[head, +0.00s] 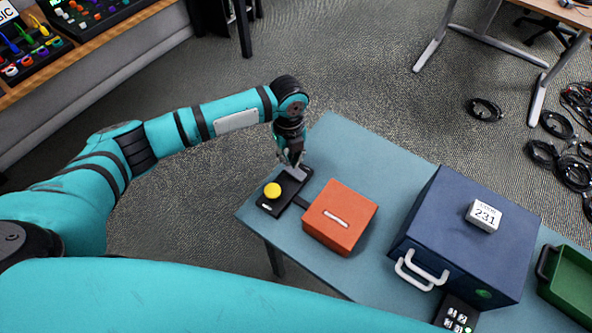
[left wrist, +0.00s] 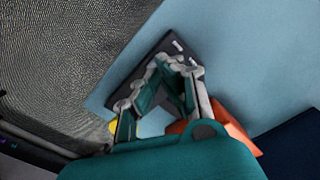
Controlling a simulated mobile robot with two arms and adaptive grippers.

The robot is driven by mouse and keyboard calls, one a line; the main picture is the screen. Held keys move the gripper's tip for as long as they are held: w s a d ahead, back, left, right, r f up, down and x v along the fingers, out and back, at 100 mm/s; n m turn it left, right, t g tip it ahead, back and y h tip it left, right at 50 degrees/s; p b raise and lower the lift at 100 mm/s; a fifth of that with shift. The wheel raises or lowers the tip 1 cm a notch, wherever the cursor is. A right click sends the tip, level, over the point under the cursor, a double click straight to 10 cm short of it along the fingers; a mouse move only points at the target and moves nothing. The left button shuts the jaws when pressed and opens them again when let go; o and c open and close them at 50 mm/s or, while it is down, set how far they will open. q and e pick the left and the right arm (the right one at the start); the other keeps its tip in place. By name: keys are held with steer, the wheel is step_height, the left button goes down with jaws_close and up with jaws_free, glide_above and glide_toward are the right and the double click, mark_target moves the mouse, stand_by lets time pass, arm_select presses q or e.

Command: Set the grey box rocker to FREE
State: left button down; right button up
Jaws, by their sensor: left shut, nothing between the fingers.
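A small dark control box (head: 268,207) lies near the left end of the blue-grey table, with a round yellow button (head: 272,190) on top. My left gripper (head: 293,166) is shut and empty, fingers pointing down over the far end of this box. A grey piece shows just below the fingertips; I cannot make out the rocker or its position. In the left wrist view the shut fingers (left wrist: 178,63) cover much of the dark box (left wrist: 151,56), and small white marks show beyond them. Contact cannot be told. My right gripper is not in view.
An orange box (head: 350,211) with a pale slot stands right of the control box. Further right are a blue case (head: 440,222) with a white block marked 231 (head: 484,215), a black keypad (head: 456,314) and a green bin (head: 572,286). The table (head: 350,143) is clear behind the orange box.

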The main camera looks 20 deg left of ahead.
mark_target(290, 168)
arm_select(q)
steer(key=shift+f, duration=0.1)
stand_by(0.4)
steer(key=shift+s+f+b, duration=0.1)
steer(key=shift+f+b, duration=0.55)
steer(key=shift+f, duration=0.7)
stand_by(0.5)
step_height(290, 168, up, 7)
steer(key=p, duration=0.7)
steer(key=shift+r+p, duration=0.1)
steer(key=shift+p, duration=0.2)
